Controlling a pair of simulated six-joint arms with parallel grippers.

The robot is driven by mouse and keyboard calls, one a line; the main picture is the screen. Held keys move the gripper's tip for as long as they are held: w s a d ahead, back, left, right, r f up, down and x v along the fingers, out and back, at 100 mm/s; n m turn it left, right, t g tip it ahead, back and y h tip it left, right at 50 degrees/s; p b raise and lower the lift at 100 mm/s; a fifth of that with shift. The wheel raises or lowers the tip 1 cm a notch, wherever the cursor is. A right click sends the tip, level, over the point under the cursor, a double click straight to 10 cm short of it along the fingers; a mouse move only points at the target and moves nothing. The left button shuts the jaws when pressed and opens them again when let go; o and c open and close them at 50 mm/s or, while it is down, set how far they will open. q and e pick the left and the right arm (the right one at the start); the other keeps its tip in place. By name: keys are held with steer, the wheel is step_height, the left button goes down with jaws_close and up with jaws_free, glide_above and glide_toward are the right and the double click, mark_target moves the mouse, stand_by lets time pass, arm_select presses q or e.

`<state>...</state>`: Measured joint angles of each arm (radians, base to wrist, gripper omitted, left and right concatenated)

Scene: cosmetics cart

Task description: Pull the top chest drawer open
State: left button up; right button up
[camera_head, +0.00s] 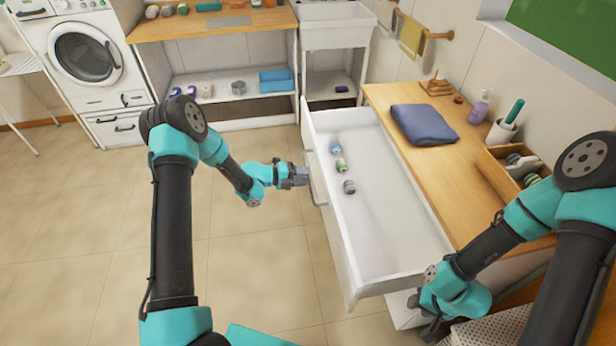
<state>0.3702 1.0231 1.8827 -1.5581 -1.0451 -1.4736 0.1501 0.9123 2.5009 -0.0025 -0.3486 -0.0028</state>
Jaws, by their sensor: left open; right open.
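The white top chest drawer (385,235) stands pulled out from the wooden-topped chest (425,170). Its inside shows, with three small items in it: a blue one (336,147), a green-and-white one (341,166) and a grey one (349,187). My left gripper (303,174) is open at the outer face of the drawer front, by its handle. I cannot tell whether it touches the handle. My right gripper (422,318) is open, low by the near end of the chest. Its fingertips are small and partly unclear.
On the chest top are a folded blue towel (423,124), a purple pump bottle (480,108), a white cup with a green item (502,132) and a wooden box (508,175). A washing machine (84,55) stands back left. The tiled floor (255,265) left of the drawer is clear.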

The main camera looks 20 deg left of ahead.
arm_select(q)
steer(key=v, duration=1.5)
steer(key=shift+r, duration=0.1)
steer(key=s+d+f+n+y, duration=0.5)
steer(key=d+f+n+y, duration=0.3)
steer(key=n, duration=1.1)
steer(key=s+d+f+n+g+y, duration=0.1)
steer(key=s+d+n+g, duration=0.1)
steer(key=s+n, duration=0.4)
steer(key=s+d+f+n+g+y, duration=0.1)
steer(key=s+n, duration=0.6)
steer(key=s, duration=0.7)
steer(key=d+f+g, duration=0.1)
steer(key=d+g, duration=0.1)
steer(key=g, duration=0.1)
steer(key=shift+f+n, duration=0.25)
steer(key=shift+n, duration=0.05)
